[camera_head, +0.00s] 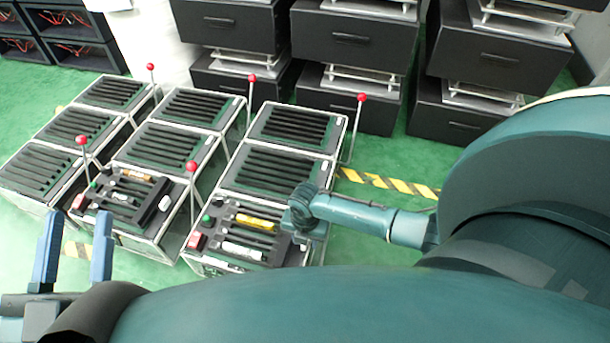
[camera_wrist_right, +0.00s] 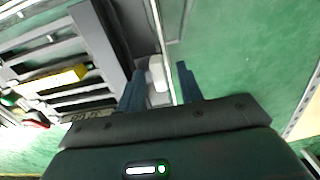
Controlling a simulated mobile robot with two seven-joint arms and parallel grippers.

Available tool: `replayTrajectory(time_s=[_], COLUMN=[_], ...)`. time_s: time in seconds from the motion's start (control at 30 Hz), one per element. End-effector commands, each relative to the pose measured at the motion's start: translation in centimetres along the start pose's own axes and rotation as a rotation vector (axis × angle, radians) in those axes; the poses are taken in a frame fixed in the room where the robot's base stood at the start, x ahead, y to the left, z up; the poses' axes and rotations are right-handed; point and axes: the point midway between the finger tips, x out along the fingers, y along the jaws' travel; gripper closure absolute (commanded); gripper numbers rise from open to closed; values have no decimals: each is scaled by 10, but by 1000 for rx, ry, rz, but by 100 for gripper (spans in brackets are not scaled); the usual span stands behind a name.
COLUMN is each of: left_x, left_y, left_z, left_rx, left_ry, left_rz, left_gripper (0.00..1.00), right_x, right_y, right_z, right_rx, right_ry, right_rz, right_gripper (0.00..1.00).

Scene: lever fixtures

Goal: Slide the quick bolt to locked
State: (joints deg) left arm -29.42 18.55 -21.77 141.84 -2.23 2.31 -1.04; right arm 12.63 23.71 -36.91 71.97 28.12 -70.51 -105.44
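A small white block (camera_wrist_right: 156,74), which may be the quick bolt, is at the right side of the front right box (camera_head: 250,262). I cannot tell its bolt position. My right gripper (camera_wrist_right: 160,69) is open, with one finger on each side of the block. The left finger in the right wrist view is close to it, and a gap shows before the other finger. In the head view my right gripper (camera_head: 305,222) is small and partly hidden by its own wrist at the box's right edge. My left gripper (camera_head: 79,213) is open and empty at lower left.
The front boxes carry slotted panels, with a yellow bar (camera_head: 257,222) and a red button (camera_head: 196,240) on the right one. Levers with red knobs (camera_head: 191,166) stand up between boxes. Black drawer cabinets (camera_head: 350,40) line the back. Green floor is free at right.

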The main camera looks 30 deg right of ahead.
Motion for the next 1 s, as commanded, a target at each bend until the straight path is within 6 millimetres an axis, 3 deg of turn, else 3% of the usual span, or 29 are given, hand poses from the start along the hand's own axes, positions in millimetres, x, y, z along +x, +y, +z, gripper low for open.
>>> replayTrajectory(time_s=[0.27,0.7,1.0], left_x=[1,0,0], left_y=[0,-1,-1], left_z=[-1,-1,-1], left_rx=[5,5,5], left_ry=[6,6,5], left_rz=[0,0,0], left_gripper=[61,61,61], right_x=[0,0,0], right_y=[0,0,0], right_z=[0,0,0], right_rx=[0,0,0], right_ry=[0,0,0], right_rz=[1,1,0], right_gripper=[65,100,100])
